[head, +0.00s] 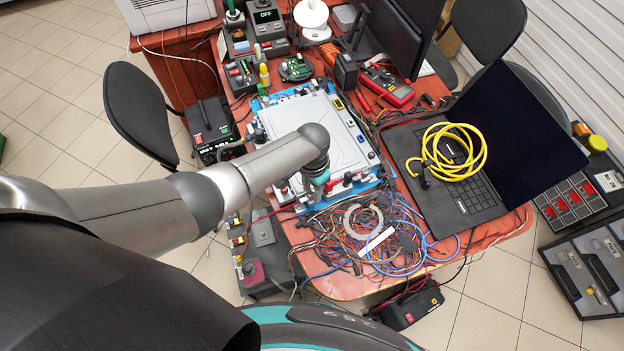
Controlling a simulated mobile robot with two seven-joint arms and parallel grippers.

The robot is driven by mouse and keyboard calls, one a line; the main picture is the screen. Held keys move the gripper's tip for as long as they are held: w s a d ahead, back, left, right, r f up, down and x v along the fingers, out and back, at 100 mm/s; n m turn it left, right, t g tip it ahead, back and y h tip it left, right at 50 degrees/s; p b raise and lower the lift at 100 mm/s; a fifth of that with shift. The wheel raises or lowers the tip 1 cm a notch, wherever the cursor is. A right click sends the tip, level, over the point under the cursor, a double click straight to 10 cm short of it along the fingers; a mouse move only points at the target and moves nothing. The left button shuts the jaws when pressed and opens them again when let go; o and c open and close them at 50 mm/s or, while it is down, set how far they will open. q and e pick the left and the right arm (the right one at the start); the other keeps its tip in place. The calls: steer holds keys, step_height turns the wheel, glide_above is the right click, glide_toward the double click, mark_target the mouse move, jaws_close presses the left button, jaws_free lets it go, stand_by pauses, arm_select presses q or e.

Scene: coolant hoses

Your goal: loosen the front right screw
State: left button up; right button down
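A flat light-grey plate unit (345,145) lies on a blue base (343,193) on the red-brown table. Small coloured fittings line its edges. My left arm reaches in from the left across the unit, and my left gripper (319,181) points down at its near edge, close to small red and black fittings. The gripper's fingers are mostly hidden, so I cannot tell whether they are open or touching anything. I cannot make out the front right screw at this size. My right gripper is not in view.
A tangle of coloured wires (365,240) covers the table's near end. An open laptop (470,195) with a coiled yellow cable (470,165) is to the right. A red multimeter (388,87) and other instruments crowd the far side. A black chair (138,110) stands left.

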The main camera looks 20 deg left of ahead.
mark_target(312, 193)
arm_select(q)
step_height(312, 193, up, 15)
steer(key=p, duration=0.4)
stand_by(0.6)
